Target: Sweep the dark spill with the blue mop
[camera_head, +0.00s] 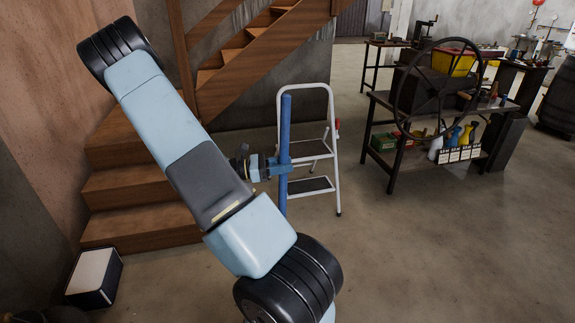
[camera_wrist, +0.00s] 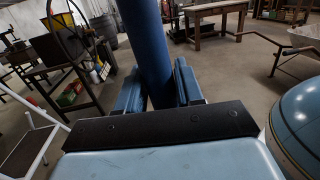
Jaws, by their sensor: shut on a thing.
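The blue mop shows as an upright blue pole (camera_head: 286,125) in the middle of the head view. My gripper (camera_head: 278,167) is shut around the pole, with pole showing above and below it. In the wrist view the pole (camera_wrist: 145,40) rises between the two light-blue fingers of my gripper (camera_wrist: 158,88). The mop's lower end is hidden behind my arm in the head view and out of sight in the wrist view. I cannot make out the dark spill in either view.
A white step ladder (camera_head: 331,150) stands just behind the pole. Wooden stairs (camera_head: 140,187) rise at the left, with a black-and-white box (camera_head: 94,277) at their foot. A workbench (camera_head: 450,117) with a large wheel stands at the right. The concrete floor (camera_head: 430,250) at front right is clear.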

